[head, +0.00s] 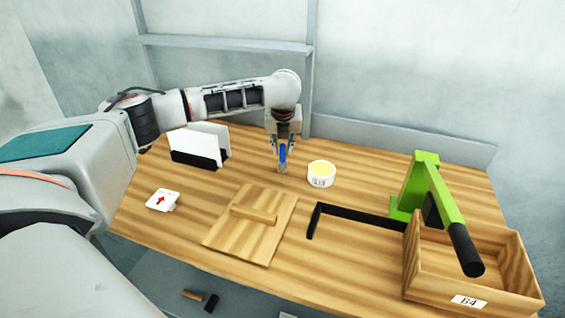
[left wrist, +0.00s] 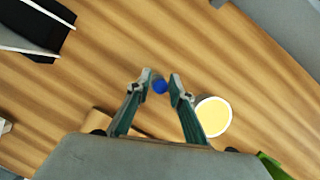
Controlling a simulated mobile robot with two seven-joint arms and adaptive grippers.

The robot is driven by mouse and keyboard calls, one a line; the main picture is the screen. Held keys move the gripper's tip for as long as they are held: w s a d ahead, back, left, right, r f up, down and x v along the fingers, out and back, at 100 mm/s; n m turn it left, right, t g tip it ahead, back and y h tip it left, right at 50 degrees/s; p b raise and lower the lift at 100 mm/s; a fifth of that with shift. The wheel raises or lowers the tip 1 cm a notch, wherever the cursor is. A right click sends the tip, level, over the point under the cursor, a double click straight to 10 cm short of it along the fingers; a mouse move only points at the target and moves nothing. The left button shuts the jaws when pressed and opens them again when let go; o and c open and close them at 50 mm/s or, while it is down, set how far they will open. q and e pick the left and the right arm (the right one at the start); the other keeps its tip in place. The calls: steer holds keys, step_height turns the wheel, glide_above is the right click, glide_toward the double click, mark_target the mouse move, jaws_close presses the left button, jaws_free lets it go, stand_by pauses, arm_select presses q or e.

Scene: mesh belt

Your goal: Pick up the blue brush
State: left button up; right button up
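The blue brush (head: 283,153) stands upright near the back middle of the table, blue handle up and pale bristle end down. My left gripper (head: 283,146) points down over it, with one finger on each side of the handle. In the left wrist view the round blue end of the brush (left wrist: 160,86) lies between the fingertips of the left gripper (left wrist: 161,80). The fingers look apart, with narrow gaps beside the handle. I cannot see any clear contact. My right gripper is not in view.
A white tub with yellow contents (head: 321,174) stands close right of the brush. A wooden board with a handle (head: 250,222) lies in front. A black L-shaped bar (head: 360,216), a green stand (head: 415,185) and a wooden crate (head: 410,265) are right. A black-and-white holder (head: 200,146) is left.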

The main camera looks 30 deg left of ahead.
arm_select(q)
jaws_close()
